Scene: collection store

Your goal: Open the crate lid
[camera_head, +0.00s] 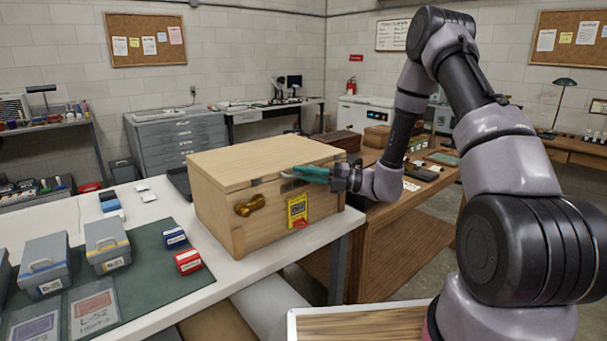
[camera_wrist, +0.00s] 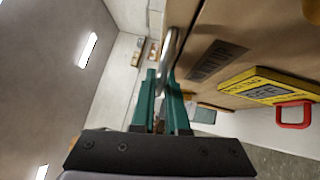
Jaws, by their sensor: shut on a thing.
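The light wooden crate (camera_head: 240,222) stands on the white table, and its flat lid (camera_head: 255,158) appears down on it. The front face carries a brass fitting (camera_head: 250,205) and a yellow tag (camera_head: 297,208) with a red loop. The tag also shows in the wrist view (camera_wrist: 268,88). My gripper (camera_head: 300,174) is at the lid's front edge, its teal fingers reaching in from the right. In the wrist view the fingers (camera_wrist: 163,88) are shut on a metal handle (camera_wrist: 172,50) beside the crate's face. The fingers partly hide the grip.
Grey boxes (camera_head: 107,243), a blue box (camera_head: 174,238) and a red box (camera_head: 188,261) lie on or near the green mat (camera_head: 150,280) left of the crate. A brown wooden desk (camera_head: 390,235) stands to the right. The white table's front strip (camera_head: 270,262) is clear.

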